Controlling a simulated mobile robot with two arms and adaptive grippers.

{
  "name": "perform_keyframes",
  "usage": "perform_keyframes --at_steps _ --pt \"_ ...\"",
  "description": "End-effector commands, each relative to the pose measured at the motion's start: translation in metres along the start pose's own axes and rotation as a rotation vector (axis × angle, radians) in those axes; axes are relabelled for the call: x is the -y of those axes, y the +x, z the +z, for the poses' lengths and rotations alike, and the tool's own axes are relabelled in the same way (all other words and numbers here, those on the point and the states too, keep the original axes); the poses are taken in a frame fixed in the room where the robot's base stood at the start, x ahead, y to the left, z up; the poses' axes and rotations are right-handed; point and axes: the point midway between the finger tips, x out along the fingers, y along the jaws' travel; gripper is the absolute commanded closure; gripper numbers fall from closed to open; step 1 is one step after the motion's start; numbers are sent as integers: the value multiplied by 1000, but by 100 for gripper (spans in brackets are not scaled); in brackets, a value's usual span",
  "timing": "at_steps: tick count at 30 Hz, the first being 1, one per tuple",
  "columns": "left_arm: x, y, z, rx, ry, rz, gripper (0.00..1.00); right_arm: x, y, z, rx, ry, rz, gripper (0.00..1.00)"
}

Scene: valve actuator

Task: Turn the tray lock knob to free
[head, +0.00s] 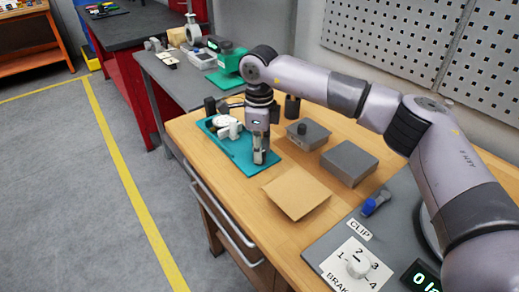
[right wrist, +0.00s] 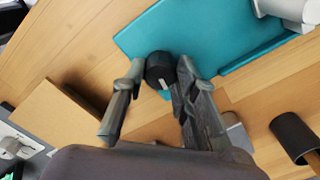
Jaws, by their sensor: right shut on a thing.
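The tray (head: 243,160) is a flat teal plate on the wooden bench, with a white part (head: 228,127) on it. It also shows in the right wrist view (right wrist: 205,35). A round black knob (right wrist: 160,70) with a white mark sits at the tray's edge in the right wrist view. My right gripper (head: 260,158) points down at the tray's near right edge and hides the knob in the head view. Its two fingers, seen in the right wrist view (right wrist: 160,82), are shut on the knob, one on each side. My left gripper is not in view.
Right of the tray stand two grey boxes (head: 307,136) (head: 349,163) and a tan box (head: 297,193). A grey panel with a numbered white dial (head: 358,264) and a blue object (head: 375,203) are nearer. A black cylinder (head: 292,107) stands behind. The floor at left is clear.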

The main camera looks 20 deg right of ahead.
Motion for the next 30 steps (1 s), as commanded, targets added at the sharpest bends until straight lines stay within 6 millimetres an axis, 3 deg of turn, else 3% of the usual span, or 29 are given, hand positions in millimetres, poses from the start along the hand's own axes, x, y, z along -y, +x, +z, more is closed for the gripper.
perform_keyframes --at_steps 23,24,30 --pt "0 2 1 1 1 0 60 0 -1 1 2 -100 -1 100" --pt "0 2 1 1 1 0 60 0 -1 1 2 -100 -1 71" --pt "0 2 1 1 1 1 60 0 -1 0 1 -100 -1 58"
